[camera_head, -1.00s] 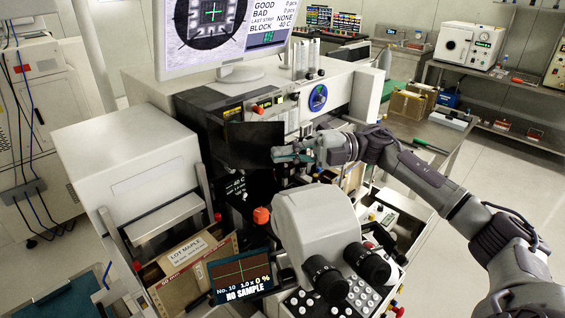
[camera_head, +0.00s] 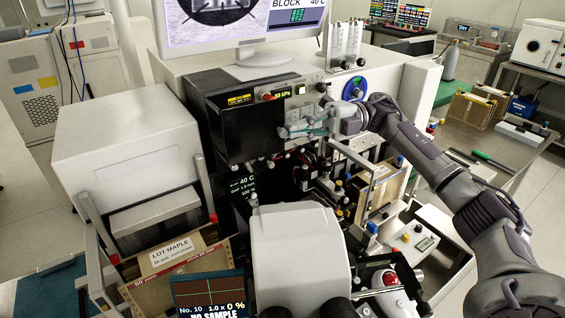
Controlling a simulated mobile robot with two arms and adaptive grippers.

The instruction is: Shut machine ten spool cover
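The machine's small screen (camera_head: 210,296) reads No. 10. The spool cover appears to be the black panel (camera_head: 243,128) on the machine's front, below the yellow-lit display; it stands upright and looks close to flush with the dark housing. My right gripper (camera_head: 290,131) is at the panel's right edge, its fingers pointing left. The fingertips seem to touch or nearly touch the panel; whether they are open or shut is unclear. The spool behind the panel is hidden. My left gripper is not in view.
The white microscope head (camera_head: 300,252) stands in front, below the panel. The bonding parts and wooden-framed magazine (camera_head: 380,190) lie below and right of my gripper. A white box unit (camera_head: 125,135) stands left. The monitor (camera_head: 240,25) is above.

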